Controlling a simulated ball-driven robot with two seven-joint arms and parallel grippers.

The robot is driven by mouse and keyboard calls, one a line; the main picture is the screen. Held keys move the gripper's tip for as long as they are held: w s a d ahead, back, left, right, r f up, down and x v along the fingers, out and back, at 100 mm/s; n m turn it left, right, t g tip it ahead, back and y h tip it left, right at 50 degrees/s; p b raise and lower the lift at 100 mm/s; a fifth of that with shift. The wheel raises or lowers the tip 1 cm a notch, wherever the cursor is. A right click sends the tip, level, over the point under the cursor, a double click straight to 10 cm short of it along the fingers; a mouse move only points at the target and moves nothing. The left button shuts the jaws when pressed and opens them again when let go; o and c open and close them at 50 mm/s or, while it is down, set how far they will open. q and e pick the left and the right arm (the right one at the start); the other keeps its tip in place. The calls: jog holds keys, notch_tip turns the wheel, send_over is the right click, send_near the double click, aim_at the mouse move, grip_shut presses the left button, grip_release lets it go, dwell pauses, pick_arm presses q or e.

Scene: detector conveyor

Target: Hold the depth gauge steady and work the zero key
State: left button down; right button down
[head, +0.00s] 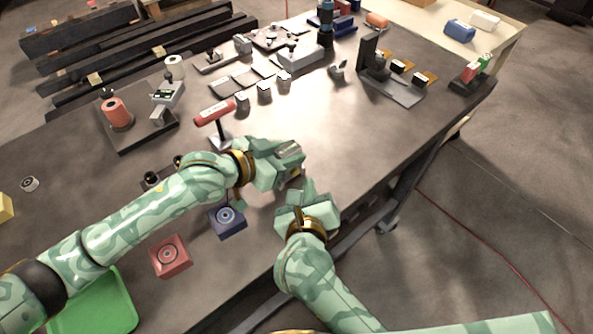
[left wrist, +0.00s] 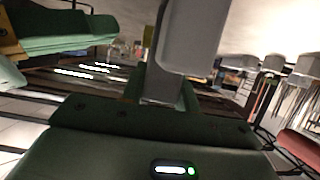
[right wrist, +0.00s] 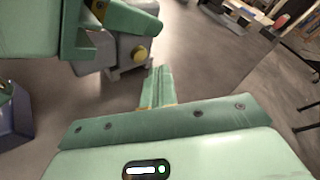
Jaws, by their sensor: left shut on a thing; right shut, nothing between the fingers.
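The depth gauge (head: 291,151) is a grey body, mostly hidden by my left gripper (head: 283,154), which is shut on it. It shows large and grey in the left wrist view (left wrist: 190,45). In the right wrist view the gauge (right wrist: 118,50) shows a round yellow key (right wrist: 141,53) on its side. I cannot tell whether the gauge's foot rests on the bench. My right gripper (head: 309,188) is shut and empty, just nearer than the gauge in the head view. Its fingertips (right wrist: 157,82) are close to the yellow key, with a visible gap in the right wrist view.
A red-handled tool (head: 215,112) stands behind my left gripper. A green tray (head: 105,305) lies at lower left. The bench's right middle is clear.

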jog(key=shift+s+d, duration=0.65)
jog(key=shift+s, duration=0.2)
jog(key=shift+s+d, duration=0.6)
jog(key=shift+s, duration=0.25)
pick_arm(q)
jog(key=c, duration=1)
grip_release()
jog(key=shift+o, duration=0.2)
